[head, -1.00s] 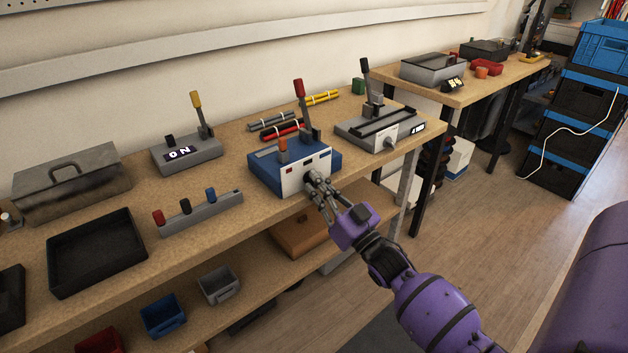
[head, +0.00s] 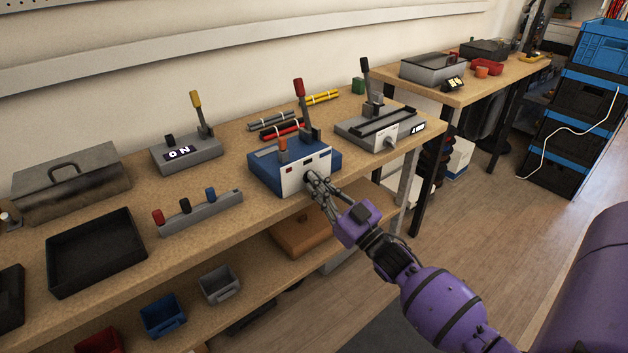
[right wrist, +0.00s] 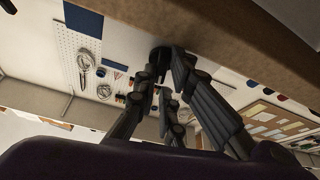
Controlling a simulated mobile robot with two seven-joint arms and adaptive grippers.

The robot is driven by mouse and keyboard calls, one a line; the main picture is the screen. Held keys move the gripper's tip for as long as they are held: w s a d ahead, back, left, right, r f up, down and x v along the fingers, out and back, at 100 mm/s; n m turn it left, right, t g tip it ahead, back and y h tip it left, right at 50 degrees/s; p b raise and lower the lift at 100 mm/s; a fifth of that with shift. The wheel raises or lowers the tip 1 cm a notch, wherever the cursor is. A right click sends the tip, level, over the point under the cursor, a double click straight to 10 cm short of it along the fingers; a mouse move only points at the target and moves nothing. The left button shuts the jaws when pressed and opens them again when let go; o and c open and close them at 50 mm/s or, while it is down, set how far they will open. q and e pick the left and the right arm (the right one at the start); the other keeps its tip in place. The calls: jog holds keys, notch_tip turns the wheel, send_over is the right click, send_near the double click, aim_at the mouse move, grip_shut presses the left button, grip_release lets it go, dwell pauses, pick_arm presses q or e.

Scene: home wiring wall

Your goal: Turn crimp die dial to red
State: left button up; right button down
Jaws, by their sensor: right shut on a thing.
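The crimp machine (head: 262,178) is a blue box with a white front panel (head: 292,180), standing near the bench's front edge. It carries an orange-topped post and a tall lever with a red grip (head: 299,88). Its dark dial (head: 307,177) is low on the panel, partly covered by my fingers. My right gripper (head: 313,183) reaches it from the front and is shut on the dial. In the right wrist view the fingers close around a dark round knob (right wrist: 159,54). The dial's pointer and setting cannot be read. My left gripper is not in view.
A grey device with a yellow lever (head: 187,155) stands to the left, behind a strip of coloured knobs (head: 200,212). A grey device with a black lever (head: 352,133) stands close on the right. The bench (head: 240,262) edge lies just below my right gripper.

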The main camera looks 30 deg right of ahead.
jog(key=shift+n+g+y, duration=0.3)
jog(key=shift+n+y, duration=0.25)
jog(key=shift+n, duration=0.8)
jog(key=shift+n+g+y, duration=0.3)
jog(key=shift+n+y, duration=0.25)
jog(key=shift+n, duration=0.8)
jog(key=shift+f+n+g+y+p, duration=0.1)
jog(key=shift+n+g+y+p, duration=0.25)
jog(key=shift+n, duration=0.95)
